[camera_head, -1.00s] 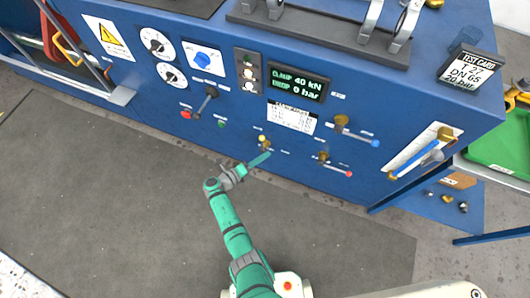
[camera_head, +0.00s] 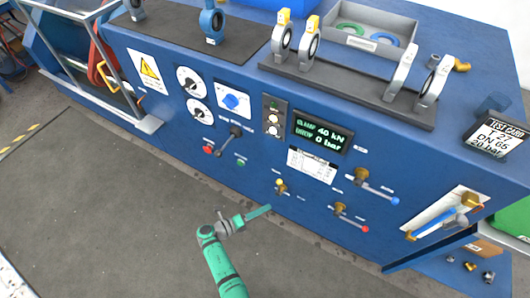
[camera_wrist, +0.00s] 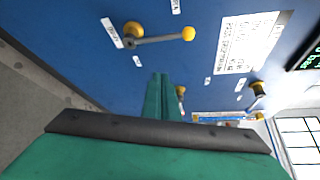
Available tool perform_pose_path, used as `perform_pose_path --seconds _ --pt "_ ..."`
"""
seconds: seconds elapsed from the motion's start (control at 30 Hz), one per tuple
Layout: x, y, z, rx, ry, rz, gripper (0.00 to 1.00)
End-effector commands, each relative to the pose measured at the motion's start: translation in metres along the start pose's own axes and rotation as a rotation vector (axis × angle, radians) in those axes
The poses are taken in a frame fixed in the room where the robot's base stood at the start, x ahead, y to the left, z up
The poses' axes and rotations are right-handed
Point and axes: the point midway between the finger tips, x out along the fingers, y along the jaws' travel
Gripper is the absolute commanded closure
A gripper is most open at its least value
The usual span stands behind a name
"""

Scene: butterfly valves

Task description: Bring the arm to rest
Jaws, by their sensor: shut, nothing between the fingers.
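My arm shows at the bottom middle of the head view, bent at a joint. My gripper (camera_head: 268,209) points right, towards the blue front panel of the test bench (camera_head: 235,170). In the wrist view the two green fingers (camera_wrist: 160,97) lie together, shut and empty. In the head view they show in front of the panel, below the small yellow-knobbed lever (camera_head: 280,186). That lever (camera_wrist: 160,36) is large in the upper part of the wrist view. The fingers look apart from it; the exact gap to the panel cannot be told.
A blue-handled valve lever (camera_head: 378,188) and a red-tipped one (camera_head: 350,216) stick out of the panel on the right. A black lever (camera_head: 229,139) is further left. Several butterfly valves (camera_head: 310,40) stand on top of the bench. The grey floor (camera_head: 100,220) on the left is clear.

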Motion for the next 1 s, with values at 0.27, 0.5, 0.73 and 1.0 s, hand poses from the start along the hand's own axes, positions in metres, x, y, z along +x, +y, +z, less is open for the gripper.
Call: perform_pose_path --seconds 0.27,0.5,0.73,1.0 --pt "0.0 0.005 -0.008 0.023 0.003 0.022 1.0" --pt "-0.007 0.049 -0.079 0.319 0.065 0.252 1.0" --pt "-0.039 0.082 -0.155 0.781 0.225 0.517 1.0" --pt "-0.093 0.072 -0.212 1.372 0.495 0.743 1.0"
